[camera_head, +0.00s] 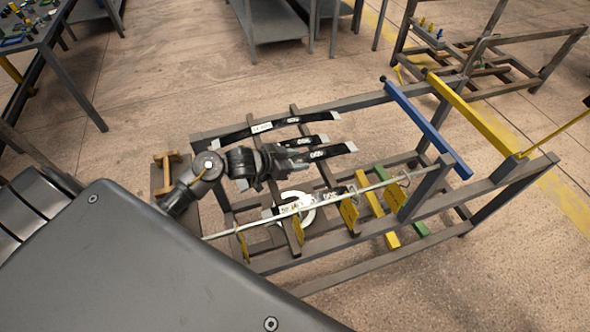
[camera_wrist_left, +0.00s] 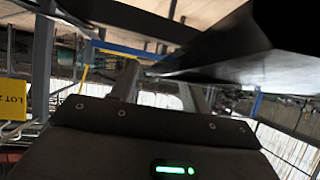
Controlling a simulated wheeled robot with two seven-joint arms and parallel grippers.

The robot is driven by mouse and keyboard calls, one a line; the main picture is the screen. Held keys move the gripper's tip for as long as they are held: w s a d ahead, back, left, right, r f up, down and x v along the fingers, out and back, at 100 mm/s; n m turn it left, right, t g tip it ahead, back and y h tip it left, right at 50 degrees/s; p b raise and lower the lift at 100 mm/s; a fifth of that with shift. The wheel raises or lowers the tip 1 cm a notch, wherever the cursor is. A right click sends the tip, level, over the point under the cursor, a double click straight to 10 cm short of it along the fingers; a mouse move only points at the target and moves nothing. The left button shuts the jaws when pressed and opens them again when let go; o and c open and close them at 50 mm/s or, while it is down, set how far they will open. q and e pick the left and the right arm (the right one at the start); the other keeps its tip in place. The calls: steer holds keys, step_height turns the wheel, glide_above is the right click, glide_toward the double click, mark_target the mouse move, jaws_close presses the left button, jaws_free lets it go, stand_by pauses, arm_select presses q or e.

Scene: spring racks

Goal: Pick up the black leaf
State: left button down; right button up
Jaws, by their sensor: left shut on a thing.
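My left gripper (camera_head: 285,158) is over the grey rack, shut on a black leaf (camera_head: 330,152) with a white label and pale end. Its arm covers the leaf's left part. A second black leaf (camera_head: 312,142) lies just behind it; I cannot tell whether they touch. Another long, curved black leaf (camera_head: 265,130) lies along the rack's back side. A further black leaf (camera_head: 334,196) is lower, near the front rail. In the left wrist view, the left gripper's fingers (camera_wrist_left: 160,90) meet a dark leaf (camera_wrist_left: 210,55) crossing the upper right. My right gripper is not in view.
The grey rack (camera_head: 350,237) has a thin rod (camera_head: 320,197) with yellow tags across its front.

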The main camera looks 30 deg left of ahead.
arm_select(q)
steer(key=w+a+r+b, duration=0.3)
steer(key=w+r, duration=0.6)
steer(key=w, duration=0.3)
steer(key=shift+w+a, duration=0.2)
steer(key=shift+w, duration=0.1)
